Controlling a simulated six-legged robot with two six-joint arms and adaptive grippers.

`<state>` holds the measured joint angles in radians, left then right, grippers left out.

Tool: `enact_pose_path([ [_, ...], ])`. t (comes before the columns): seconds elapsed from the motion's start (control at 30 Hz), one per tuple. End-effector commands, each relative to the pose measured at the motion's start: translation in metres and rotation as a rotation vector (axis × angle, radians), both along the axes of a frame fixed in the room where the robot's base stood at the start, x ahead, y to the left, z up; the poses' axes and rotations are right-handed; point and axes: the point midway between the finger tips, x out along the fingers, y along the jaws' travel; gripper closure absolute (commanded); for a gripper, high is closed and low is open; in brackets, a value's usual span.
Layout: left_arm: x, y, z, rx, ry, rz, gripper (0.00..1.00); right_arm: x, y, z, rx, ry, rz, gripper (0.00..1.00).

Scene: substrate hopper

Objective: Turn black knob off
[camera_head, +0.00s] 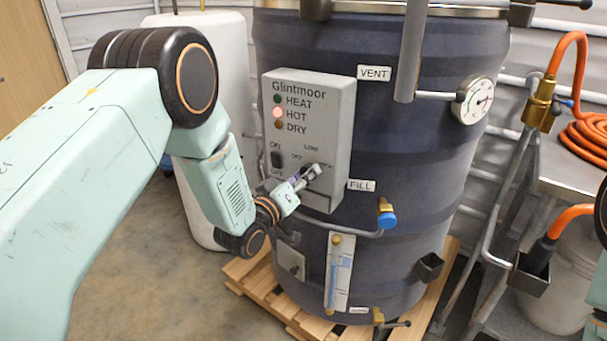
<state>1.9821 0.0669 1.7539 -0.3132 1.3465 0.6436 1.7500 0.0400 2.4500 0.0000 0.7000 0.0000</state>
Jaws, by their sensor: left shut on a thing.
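A grey control box (340,120) labelled "Glintmoor" is fixed to the front of a large dark blue drum (420,190). The black knob sits low on the box's face, below the "LOW" and "OFF" marks. My left gripper (308,178) is at the knob, with its fingers closed around it. The fingers hide most of the knob, so I cannot read which mark it points to. A black rocker switch (276,159) with "ON" above it is left of the knob. My right gripper is out of view; only bits of my right arm show at the right edge.
The "HOT" lamp (278,112) glows pinkish red; the "HEAT" and "DRY" lamps look dark. A blue-handled valve (387,216) and pipe run below the box. The drum stands on a wooden pallet (262,283). A metal cart (575,175) with orange hose is at right.

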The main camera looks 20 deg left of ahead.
Motion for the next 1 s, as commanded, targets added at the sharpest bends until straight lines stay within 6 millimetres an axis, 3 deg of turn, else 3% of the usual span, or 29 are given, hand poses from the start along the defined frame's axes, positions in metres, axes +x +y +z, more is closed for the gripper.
enact_pose_path([
  [1.0, -0.001, 0.001, -0.003, -0.936, 0.235, 0.004, 0.93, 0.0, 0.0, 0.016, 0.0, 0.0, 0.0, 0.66],
])
